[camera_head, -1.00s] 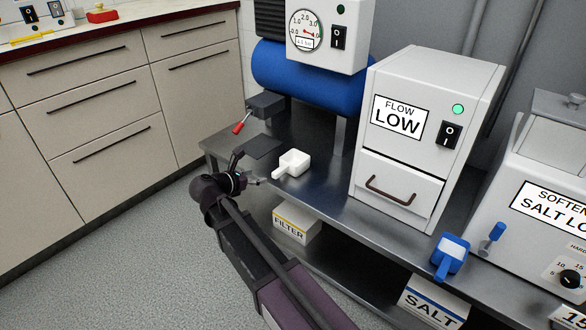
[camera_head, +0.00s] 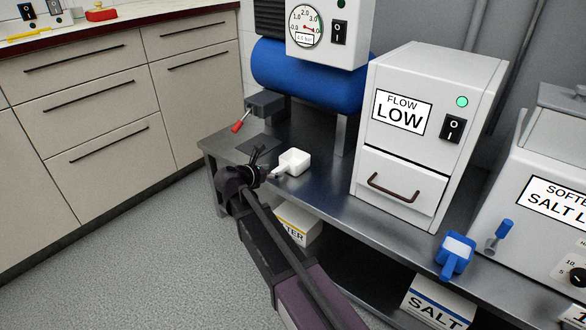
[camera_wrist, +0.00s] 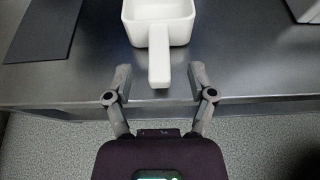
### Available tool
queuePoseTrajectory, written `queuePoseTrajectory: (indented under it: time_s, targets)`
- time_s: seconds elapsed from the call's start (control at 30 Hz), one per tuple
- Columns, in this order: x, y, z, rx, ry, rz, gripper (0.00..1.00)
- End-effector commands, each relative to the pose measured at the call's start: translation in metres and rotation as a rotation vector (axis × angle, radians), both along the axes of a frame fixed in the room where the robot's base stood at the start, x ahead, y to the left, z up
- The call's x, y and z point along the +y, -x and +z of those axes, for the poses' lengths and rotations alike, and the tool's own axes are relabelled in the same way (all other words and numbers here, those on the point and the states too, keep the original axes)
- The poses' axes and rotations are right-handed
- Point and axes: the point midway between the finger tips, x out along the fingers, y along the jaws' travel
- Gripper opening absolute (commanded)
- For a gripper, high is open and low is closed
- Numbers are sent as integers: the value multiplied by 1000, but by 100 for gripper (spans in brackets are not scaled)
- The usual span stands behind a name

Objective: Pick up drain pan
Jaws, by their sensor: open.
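The drain pan looks to be the small white square pan with a straight handle (camera_head: 294,161), standing on the steel bench. In the wrist view the pan (camera_wrist: 159,27) is at the top centre, its handle pointing toward me over the bench's front edge. My gripper (camera_wrist: 160,80) is open, with one finger on each side of the handle's end and visible gaps on both sides. In the head view my gripper (camera_head: 268,170) is at the bench edge, just left of the pan, and partly hides the handle.
A dark flat mat (camera_head: 258,144) lies left of the pan. The white FLOW unit (camera_head: 425,130) stands to the right.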

Motion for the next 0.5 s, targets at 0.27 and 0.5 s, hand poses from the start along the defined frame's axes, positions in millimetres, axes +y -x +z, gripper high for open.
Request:
queuePoseTrajectory:
  time_s: [0.27,0.5]
  targets:
    - [0,0,0,0,0,0,71]
    - [-8,-12,-7,0,0,-2,71]
